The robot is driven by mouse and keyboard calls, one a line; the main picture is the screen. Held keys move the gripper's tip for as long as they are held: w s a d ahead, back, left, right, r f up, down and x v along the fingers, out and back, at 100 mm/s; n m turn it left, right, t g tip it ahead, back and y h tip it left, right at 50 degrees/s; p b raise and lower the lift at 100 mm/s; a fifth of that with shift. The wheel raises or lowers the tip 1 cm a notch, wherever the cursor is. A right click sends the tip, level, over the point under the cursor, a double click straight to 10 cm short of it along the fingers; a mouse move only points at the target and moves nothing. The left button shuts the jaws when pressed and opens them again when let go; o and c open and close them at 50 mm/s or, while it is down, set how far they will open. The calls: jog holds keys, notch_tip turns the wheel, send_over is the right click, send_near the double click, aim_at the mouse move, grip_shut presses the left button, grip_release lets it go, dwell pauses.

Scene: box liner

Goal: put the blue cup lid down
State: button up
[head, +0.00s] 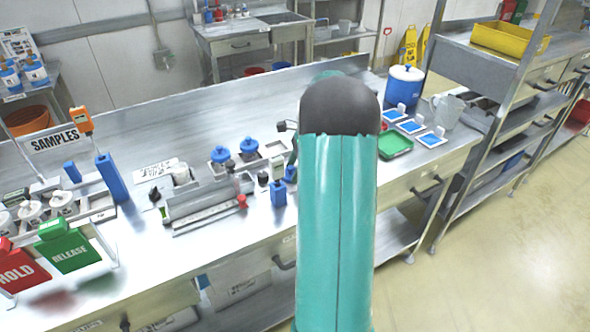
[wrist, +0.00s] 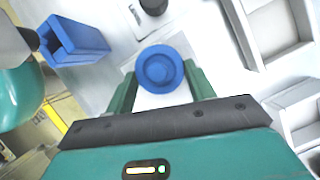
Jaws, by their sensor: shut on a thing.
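In the head view my teal arm hides most of the gripper and the held lid.
An open blue box (wrist: 76,42) is left of the lid in the wrist view, and a pale compartment tray (wrist: 272,30) is at the right.

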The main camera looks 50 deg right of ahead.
jog(key=shift+f, duration=0.25)
jog(key=shift+f, duration=0.15)
jog(key=o, duration=1)
jog(key=shift+c, duration=0.2)
jog(key=v, duration=1.2)
jog(key=shift+r, duration=0.25)
jog(key=shift+s+a, duration=0.1)
jog(key=shift+s, duration=0.05)
